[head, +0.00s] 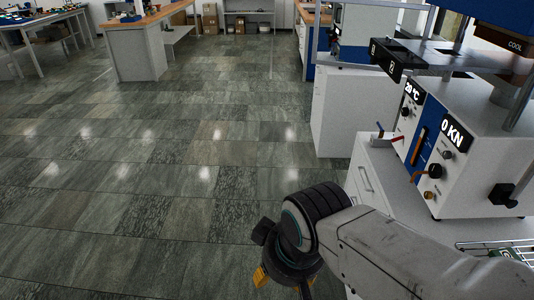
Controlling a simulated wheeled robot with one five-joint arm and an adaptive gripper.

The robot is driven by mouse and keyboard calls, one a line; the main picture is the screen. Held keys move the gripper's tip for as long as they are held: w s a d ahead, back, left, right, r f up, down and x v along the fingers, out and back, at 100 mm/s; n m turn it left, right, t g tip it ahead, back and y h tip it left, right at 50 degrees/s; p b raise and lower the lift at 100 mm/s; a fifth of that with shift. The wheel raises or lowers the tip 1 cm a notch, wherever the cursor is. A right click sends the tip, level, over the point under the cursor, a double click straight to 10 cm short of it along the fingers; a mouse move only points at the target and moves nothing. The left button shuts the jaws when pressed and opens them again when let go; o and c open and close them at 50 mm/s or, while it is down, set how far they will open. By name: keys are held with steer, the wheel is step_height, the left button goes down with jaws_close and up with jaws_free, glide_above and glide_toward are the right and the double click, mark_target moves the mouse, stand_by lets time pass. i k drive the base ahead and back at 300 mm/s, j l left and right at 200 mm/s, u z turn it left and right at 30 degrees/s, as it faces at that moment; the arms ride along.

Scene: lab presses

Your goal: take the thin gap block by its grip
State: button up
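I cannot pick out a thin gap block or its grip with certainty. A black block-like part (398,58) with small white marks sits at the upper left of the press (470,140); I cannot tell what it is. My arm reaches in from the lower right. My gripper (284,281) hangs over the floor, left of the press cabinet and apart from it. It points down and away from me, with dark and yellow parts showing. Its fingertips are partly cut off by the lower edge, and I see nothing held in it.
The press has "20 °C" and "0 KN" displays, knobs and levers on its front. It stands on a white cabinet (368,185). A wire rack (490,246) is at the lower right. The tiled floor (150,170) is clear. Benches (135,50) stand farther back.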

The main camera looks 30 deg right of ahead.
mark_target(508, 252)
steer(key=z, duration=2.85)
steer(key=j+u, duration=0.15)
steer(key=u, duration=0.35)
steer(key=i+j+u, duration=0.1)
steer(key=u, duration=0.35)
steer(key=i+j+u, duration=0.1)
steer(key=u, duration=0.4)
steer(key=i+u, duration=0.15)
steer(key=u, duration=0.3)
steer(key=i+u, duration=0.15)
steer(key=u, duration=0.35)
